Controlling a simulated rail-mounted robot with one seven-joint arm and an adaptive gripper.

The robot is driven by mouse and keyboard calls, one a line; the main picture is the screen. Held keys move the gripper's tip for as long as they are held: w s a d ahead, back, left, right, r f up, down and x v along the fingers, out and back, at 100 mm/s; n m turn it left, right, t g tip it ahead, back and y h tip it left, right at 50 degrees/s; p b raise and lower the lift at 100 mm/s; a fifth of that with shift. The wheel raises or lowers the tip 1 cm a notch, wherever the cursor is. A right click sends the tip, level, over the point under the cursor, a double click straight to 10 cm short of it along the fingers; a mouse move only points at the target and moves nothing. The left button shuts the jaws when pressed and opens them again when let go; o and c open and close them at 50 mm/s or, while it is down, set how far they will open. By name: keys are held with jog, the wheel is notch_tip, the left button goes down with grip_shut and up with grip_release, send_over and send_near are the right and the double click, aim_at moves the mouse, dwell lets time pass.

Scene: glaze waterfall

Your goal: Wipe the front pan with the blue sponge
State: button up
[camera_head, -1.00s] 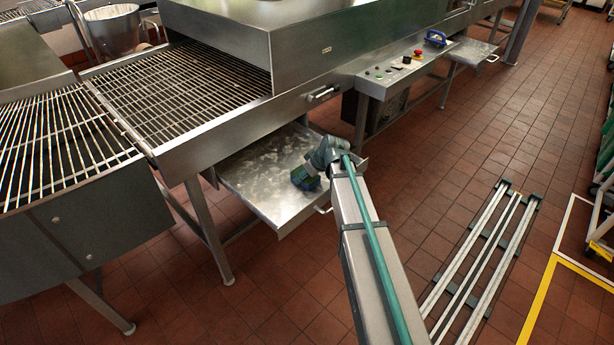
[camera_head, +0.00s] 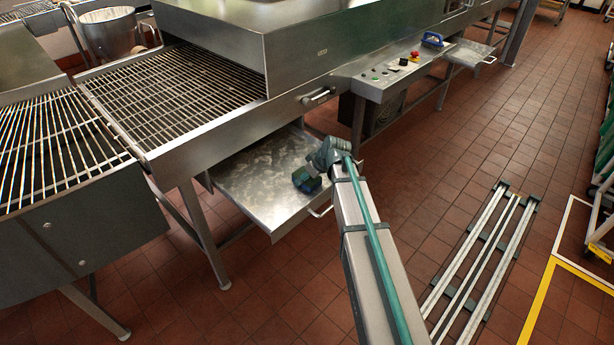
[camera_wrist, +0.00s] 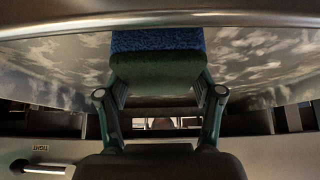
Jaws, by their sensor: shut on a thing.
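The front pan (camera_head: 250,184) is a shallow metal tray sticking out below the conveyor machine, with pale cloudy patches on its surface. My gripper (camera_head: 315,172) is over the pan's right part. It is shut on the blue sponge (camera_wrist: 157,41), which has a blue layer and a dark green layer in the wrist view. The sponge also shows as a small dark blue-green block in the head view (camera_head: 305,183). It is at or just above the pan surface; contact is hard to tell. Pale patches show on both sides of the sponge in the wrist view.
The conveyor machine (camera_head: 205,135) overhangs the pan's back. A control panel (camera_head: 385,75) with buttons and a blue-handled object (camera_head: 433,40) stands to the right. A second pan (camera_head: 468,54) is farther back. A floor rail (camera_head: 480,250) lies at right. Tiled floor is open around it.

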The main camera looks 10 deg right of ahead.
aim_at(301, 172)
jog(key=shift+w+a, duration=0.4)
jog(key=shift+w, duration=0.2)
jog(key=shift+w+a, duration=0.4)
jog(key=shift+w, duration=0.2)
jog(key=shift+s+r+p, duration=0.1)
jog(key=shift+r+p, duration=1.95)
jog(key=shift+r, duration=2)
jog(key=shift+a, duration=0.1)
